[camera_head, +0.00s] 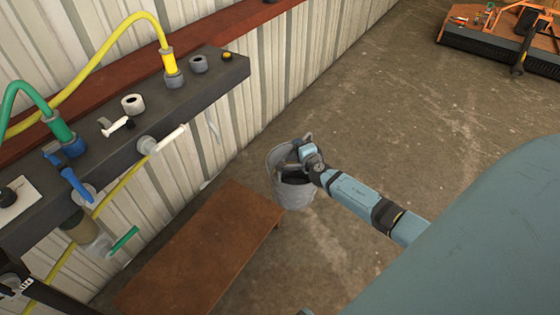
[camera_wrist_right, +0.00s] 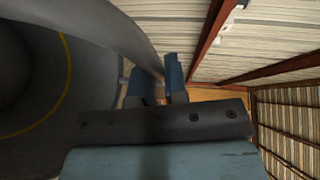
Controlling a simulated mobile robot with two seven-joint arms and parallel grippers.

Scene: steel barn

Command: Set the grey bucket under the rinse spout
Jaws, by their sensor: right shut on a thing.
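The grey bucket (camera_head: 293,196) is at the middle of the head view, just right of the brown bench's far end, and looks roughly upright. I cannot tell whether it touches the floor. My right gripper (camera_head: 308,156) is shut on the bucket at its upper edge. In the right wrist view, my right gripper's fingers (camera_wrist_right: 158,83) close at the end of a grey curved part of the bucket (camera_wrist_right: 125,35), rim or handle. The dark inside with a yellow line shows at left. I cannot tell which wall fitting is the rinse spout. My left gripper is not in view.
A dark wall panel (camera_head: 215,80) carries a white-handled valve (camera_head: 165,140), a blue valve (camera_head: 75,185), and green and yellow hoses. The brown bench (camera_head: 205,245) below it has a bare top. An orange machine (camera_head: 505,30) stands far right. Floor between is clear.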

